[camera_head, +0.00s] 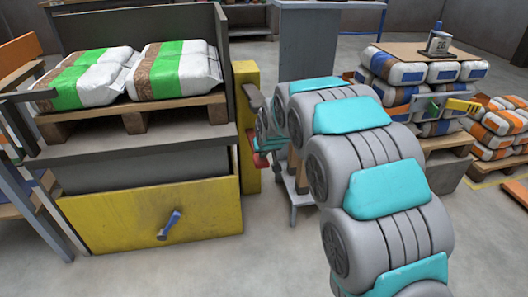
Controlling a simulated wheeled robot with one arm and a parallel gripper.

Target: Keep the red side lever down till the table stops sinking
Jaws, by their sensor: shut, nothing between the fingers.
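The lift table (90,151) is a dark grey platform above a grey skirt and a yellow base (110,212). It bears a wooden pallet with white, green and brown bags (172,72). The platform stands clearly above the base. The red side lever (261,161) shows as a small red piece low at the right side of the yellow post. My arm reaches in from the lower right, and its end bends down beside that post. My gripper (259,150) is shut and empty, close above the red piece. Its fingers are small and partly hidden, so contact cannot be told.
A yellow post (246,75) with a dark bracket stands beside the table. A blue handle (170,225) sticks out of the base's front. A grey cabinet (325,40) stands behind my arm. Stacked bags (415,75) stand at the right. The floor in front is clear.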

